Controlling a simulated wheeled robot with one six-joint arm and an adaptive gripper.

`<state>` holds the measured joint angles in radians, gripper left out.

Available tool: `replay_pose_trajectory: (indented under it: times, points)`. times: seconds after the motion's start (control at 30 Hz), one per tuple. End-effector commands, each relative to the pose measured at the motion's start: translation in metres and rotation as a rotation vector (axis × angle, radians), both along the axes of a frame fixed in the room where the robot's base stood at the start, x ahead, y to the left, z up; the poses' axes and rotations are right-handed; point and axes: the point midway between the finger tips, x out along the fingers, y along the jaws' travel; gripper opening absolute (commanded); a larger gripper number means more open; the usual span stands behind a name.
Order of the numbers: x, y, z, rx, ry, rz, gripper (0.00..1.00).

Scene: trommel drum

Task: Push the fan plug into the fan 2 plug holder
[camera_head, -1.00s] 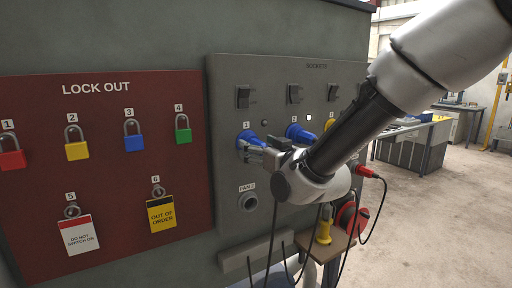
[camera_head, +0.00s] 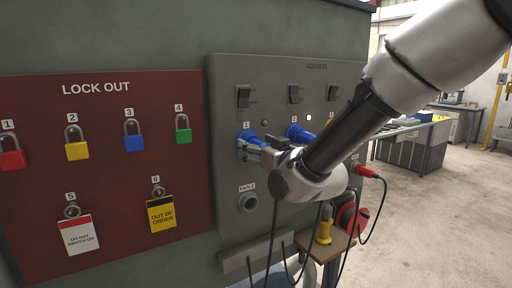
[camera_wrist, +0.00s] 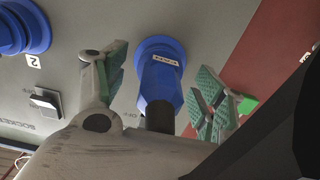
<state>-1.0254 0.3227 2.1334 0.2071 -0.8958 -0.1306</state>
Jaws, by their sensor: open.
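A blue plug with a white label (camera_wrist: 161,72) sits in blue socket 1 on the grey panel, its dark cable end toward me. The label's text is hard to read. The blue part of socket 1 also shows in the head view (camera_head: 249,136). My gripper (camera_wrist: 160,68) is open, with one green-padded finger on each side of the plug and visible gaps between. In the head view my gripper (camera_head: 257,146) is in front of socket 1, partly covering it. The FAN 2 holder (camera_head: 248,202), a round grey fitting, is below socket 1 and looks empty.
Blue socket 2 (camera_head: 299,133) is just right of my gripper. Switches (camera_head: 243,96) are above the sockets. The red lockout board (camera_head: 110,190) with padlocks and tags is on the left. Cables hang below my wrist, near a small wooden shelf (camera_head: 333,246) with a yellow plug.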

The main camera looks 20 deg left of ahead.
Motion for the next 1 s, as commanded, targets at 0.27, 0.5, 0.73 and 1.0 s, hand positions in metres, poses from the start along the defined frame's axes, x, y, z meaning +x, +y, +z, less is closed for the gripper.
replay_pose_trajectory:
  times: [0.27, 0.5, 0.73, 1.0]
  points:
    - [0.0, 0.0, 0.0, 0.0, 0.0, 0.0, 0.42]
    - [0.0, 0.0, 0.0, 0.0, 0.0, 0.0, 0.0]
    - [-0.002, -0.003, 0.001, 0.001, -0.001, 0.0, 0.0]
    - [-0.01, -0.011, 0.001, 0.002, -0.001, 0.0, 0.0]
